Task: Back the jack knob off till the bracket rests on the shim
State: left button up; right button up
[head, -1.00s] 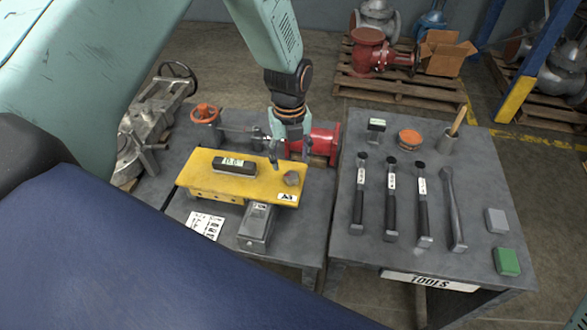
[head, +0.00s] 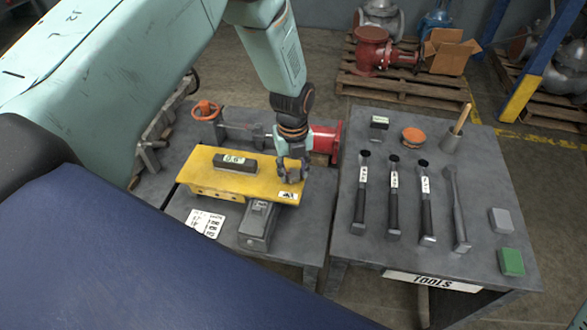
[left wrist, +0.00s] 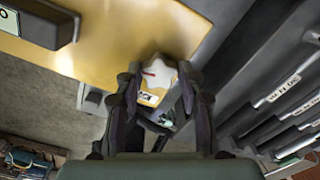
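The yellow bracket (head: 215,183) lies on the left grey table, with a dark labelled block (head: 235,163) on top. My left gripper (head: 291,174) points down at the bracket's right end. In the left wrist view, the pale jack knob (left wrist: 160,73), with a red mark, sits between the fingertips of this gripper (left wrist: 160,80). The fingers stand apart on either side of it; whether they touch it is unclear. A grey block (head: 255,228) stands at the bracket's front edge. I cannot make out the shim or any gap under the bracket. My right gripper is not visible.
A printed card (head: 205,222) lies at the left table's front. A red flanged part (head: 326,142) and an orange handwheel (head: 206,110) stand behind the bracket. The right table (head: 475,180) carries several dark-handled tools, a cup and small blocks.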

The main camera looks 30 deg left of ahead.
pick_arm(q)
jog(key=shift+s+a, duration=0.1)
jog(key=c, duration=0.7)
jog(key=shift+o, duration=0.2)
